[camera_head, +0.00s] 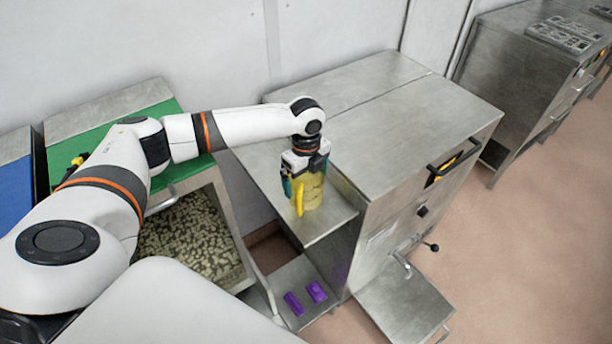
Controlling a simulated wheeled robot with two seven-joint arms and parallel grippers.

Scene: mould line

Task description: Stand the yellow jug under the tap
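The yellow jug (314,194) stands upright on a small steel side shelf (322,229) of the metal machine, its handle towards me. My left gripper (305,172) points down over the jug's top, and its wrist hides the upper part. A teal finger part shows at the jug's left side; I cannot tell whether the fingers grip the jug. The tap (402,264) sticks out of the machine's front, lower and to the right of the jug. A bare steel ledge (408,308) lies below the tap. My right gripper is not in view.
Two purple blocks (317,291) lie on a lower shelf left of the ledge. A black-knobbed lever (431,245) sits right of the tap, and a door handle (455,158) sticks out above. A bin of pale pieces (190,237) stands left.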

